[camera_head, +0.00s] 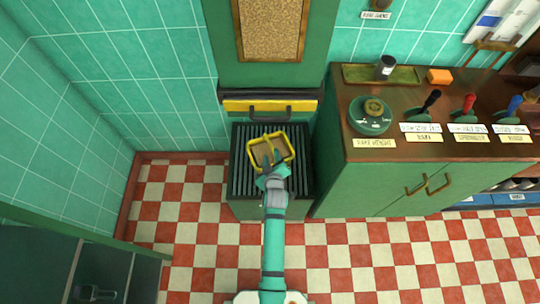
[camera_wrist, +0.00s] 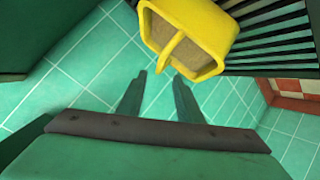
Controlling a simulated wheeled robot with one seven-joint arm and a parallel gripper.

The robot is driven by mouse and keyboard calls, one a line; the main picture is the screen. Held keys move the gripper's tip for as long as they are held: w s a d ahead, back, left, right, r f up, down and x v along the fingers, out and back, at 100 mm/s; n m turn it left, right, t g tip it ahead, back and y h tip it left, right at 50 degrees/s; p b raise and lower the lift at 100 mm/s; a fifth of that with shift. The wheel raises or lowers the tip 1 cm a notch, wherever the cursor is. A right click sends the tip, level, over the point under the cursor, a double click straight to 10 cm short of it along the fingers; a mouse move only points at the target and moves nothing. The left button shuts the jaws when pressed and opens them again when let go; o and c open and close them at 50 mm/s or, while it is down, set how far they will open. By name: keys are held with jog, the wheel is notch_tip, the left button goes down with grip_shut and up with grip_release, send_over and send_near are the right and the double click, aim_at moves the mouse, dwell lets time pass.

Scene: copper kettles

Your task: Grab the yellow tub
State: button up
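The yellow tub (camera_head: 290,145) is an open, rectangular tub with a brownish inside, over a dark slatted rack (camera_head: 241,183). It sits slightly turned. In the wrist view the tub (camera_wrist: 229,28) fills the top middle, with a yellow strip or handle running across its opening. My gripper (camera_head: 268,162) reaches over the tub's near side in the head view and hides part of it. In the wrist view my gripper (camera_wrist: 160,80) shows two dark green fingers spread apart, with the near end of the yellow strip just beyond their gap. I see no clear contact.
A green cabinet with a wooden top (camera_head: 399,160) stands close on the right, carrying a round green device (camera_head: 370,124), levers and labels. A yellow-fronted drawer (camera_head: 240,106) is behind the rack. The checkered floor (camera_head: 200,240) is clear in front.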

aim_at(270, 144)
jog(key=x, duration=1)
jog(key=shift+w+a+f, duration=0.1)
jog(key=shift+w, duration=0.1)
grip_shut()
dwell(1.1)
